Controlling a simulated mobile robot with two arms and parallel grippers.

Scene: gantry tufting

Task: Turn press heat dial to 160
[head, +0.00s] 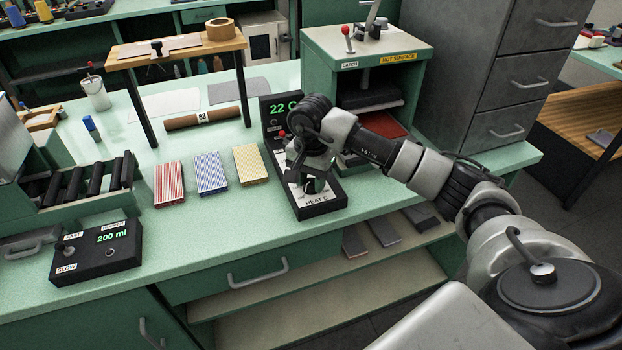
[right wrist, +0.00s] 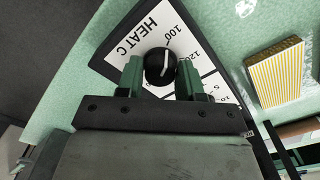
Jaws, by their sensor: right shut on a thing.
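The black heat dial (right wrist: 160,66) sits on a white scale marked HEAT C, with 100 and 120 legible nearby. Its white pointer line shows, but I cannot tell exactly which mark it indicates. My right gripper (right wrist: 159,76) has its two green fingers on either side of the knob, shut on it. In the head view my right gripper (head: 311,184) reaches down onto the black control box (head: 322,208), hiding most of the dial. The box's upright display (head: 284,107) reads 22 C in green. The green press (head: 366,48) with a HOT SURFACE label stands behind. My left gripper is not in view.
Red, blue and yellow striped blocks (head: 211,172) lie left of the control box. A wooden stand (head: 176,47) and a brown roll (head: 202,118) are behind them. A dial box reading 200 ml (head: 97,252) sits at front left. Grey drawers (head: 513,70) stand at right.

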